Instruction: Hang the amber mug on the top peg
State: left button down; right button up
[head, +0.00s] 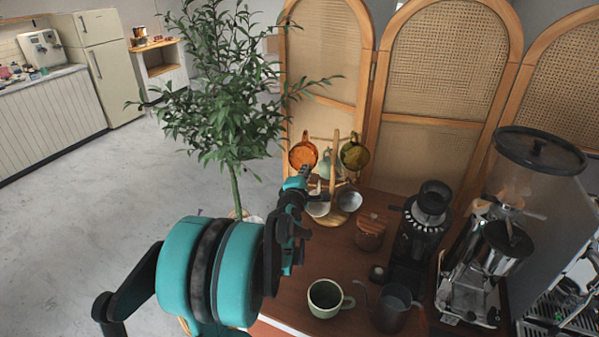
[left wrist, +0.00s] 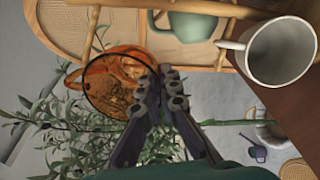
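The amber mug (head: 303,153) is at the upper left of the wooden mug tree (head: 334,150), mouth facing me. It also shows in the left wrist view (left wrist: 112,92), its handle on the side away from my fingers. My left gripper (head: 305,174) is at the mug's lower rim. In the left wrist view its fingertips (left wrist: 163,78) are close together, one over the mug's mouth and one outside, pinching the wall. A top peg (left wrist: 91,28) reaches toward the handle; whether it passes through is unclear. My right gripper is out of view.
An olive-green mug (head: 355,152), a pale green mug (head: 325,164) and white cups (head: 349,201) are on the tree. A wooden-lidded jar (head: 370,232), grinder (head: 424,225), cream mug (head: 327,299) and pitcher (head: 391,308) stand nearby. A leafy plant (head: 225,100) is close on the left.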

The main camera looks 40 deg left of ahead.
pick_arm(q)
jog(key=w+d, duration=0.1)
jog(key=w+d+f+b, duration=0.1)
jog(key=shift+w+f, duration=0.1)
jog(key=shift+w, duration=0.2)
jog(key=shift+d, duration=0.1)
dwell(0.7)
jog(key=c, duration=1.6)
grip_release()
jog(key=shift+c, duration=0.2)
jog(key=v, duration=1.2)
jog(key=shift+s+f, duration=0.1)
jog(key=shift+f, duration=0.05)
